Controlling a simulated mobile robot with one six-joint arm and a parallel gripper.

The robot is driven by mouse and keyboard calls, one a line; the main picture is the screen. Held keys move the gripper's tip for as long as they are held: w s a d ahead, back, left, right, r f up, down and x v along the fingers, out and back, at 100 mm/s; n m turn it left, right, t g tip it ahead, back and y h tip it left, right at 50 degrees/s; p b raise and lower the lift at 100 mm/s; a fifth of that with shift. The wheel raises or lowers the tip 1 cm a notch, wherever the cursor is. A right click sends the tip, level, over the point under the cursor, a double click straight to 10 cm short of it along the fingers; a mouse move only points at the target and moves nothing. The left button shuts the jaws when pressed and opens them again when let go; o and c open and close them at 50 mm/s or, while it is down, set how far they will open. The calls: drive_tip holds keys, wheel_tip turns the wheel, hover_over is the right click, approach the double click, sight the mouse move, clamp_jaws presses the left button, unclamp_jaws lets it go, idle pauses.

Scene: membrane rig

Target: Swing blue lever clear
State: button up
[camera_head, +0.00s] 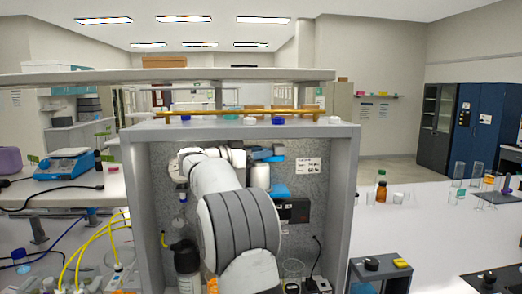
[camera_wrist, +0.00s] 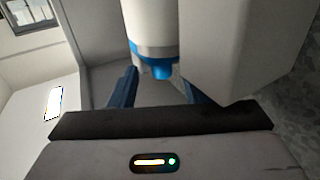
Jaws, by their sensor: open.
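My gripper (camera_head: 268,155) is inside the grey rig frame, beside the upper part of a white cylinder (camera_head: 260,176). In the wrist view my gripper (camera_wrist: 156,88) is open, with its two dark blue fingers apart. The white cylinder (camera_wrist: 151,22) appears there with a blue collar and a blue tip (camera_wrist: 160,70) between the fingers. I see no finger clearly touching it. A blue part (camera_head: 279,190), possibly the blue lever, shows beside the cylinder's lower end in the head view. My arm hides much of the rig's middle, so I cannot be sure which part is the lever.
The grey frame (camera_head: 348,190) encloses the work space on both sides. A black box (camera_head: 293,211) is mounted right of the cylinder. A round gauge (camera_head: 176,171) is at the left. A brass bar (camera_head: 235,112) runs along the top. Bottles stand on the right bench.

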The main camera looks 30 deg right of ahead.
drive_tip(key=shift+d, duration=0.3)
